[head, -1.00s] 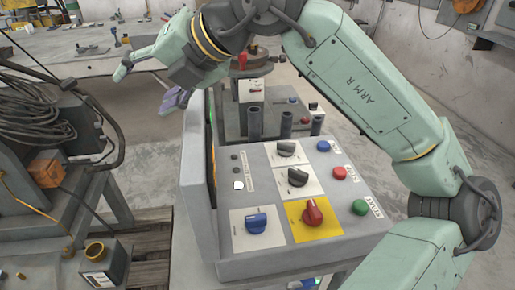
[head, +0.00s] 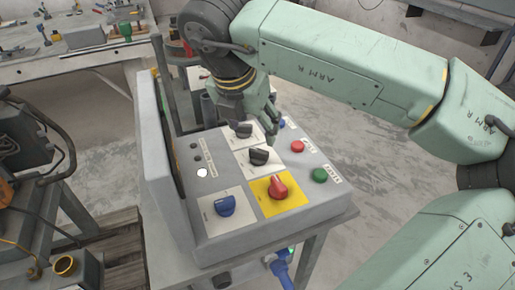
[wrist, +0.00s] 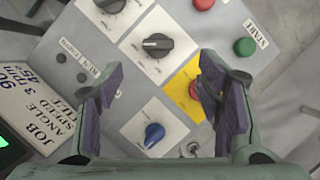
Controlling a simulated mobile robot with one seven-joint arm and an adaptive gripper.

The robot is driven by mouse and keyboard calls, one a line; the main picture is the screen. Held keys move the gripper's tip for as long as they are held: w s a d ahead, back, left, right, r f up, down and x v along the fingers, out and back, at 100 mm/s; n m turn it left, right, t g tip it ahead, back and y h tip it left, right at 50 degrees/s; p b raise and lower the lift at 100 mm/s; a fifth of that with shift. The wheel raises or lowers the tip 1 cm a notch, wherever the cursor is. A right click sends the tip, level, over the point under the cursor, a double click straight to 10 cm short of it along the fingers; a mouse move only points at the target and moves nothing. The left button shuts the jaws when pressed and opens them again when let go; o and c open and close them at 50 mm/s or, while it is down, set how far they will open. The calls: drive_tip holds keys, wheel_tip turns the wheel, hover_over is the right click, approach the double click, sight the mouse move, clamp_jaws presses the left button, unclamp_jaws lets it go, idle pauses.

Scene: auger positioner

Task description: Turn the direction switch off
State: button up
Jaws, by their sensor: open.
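The control panel (head: 300,210) carries several knobs. One black knob (head: 243,130) is at the back on a white plate, and another black knob (head: 259,157) is in front of it. A blue knob (head: 225,205) sits at the front left, beside a red knob (head: 278,187) on a yellow plate. I cannot read which one is the direction switch. My gripper (head: 258,122) is open and empty above the back part of the panel. In the wrist view its fingers (wrist: 157,82) are spread, with the front black knob (wrist: 157,45) showing between and beyond them; the right finger partly covers the red knob (wrist: 194,90).
A red button (head: 297,146) and a green button (head: 320,175) stand along the panel's right side. An upright screen housing (head: 152,170) borders its left side, and its display (wrist: 38,103) shows in the wrist view. Dark posts stand behind the panel.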

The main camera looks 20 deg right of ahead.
sight(259, 150)
drive_tip(key=b+x, duration=0.2)
drive_tip(key=x, duration=0.7)
drive_tip(key=shift+w+f, duration=0.15)
drive_tip(key=shift+f, duration=0.25)
drive_tip(key=c, duration=1.2)
drive_tip(key=shift+o, duration=0.2)
drive_tip(key=shift+b, duration=0.3)
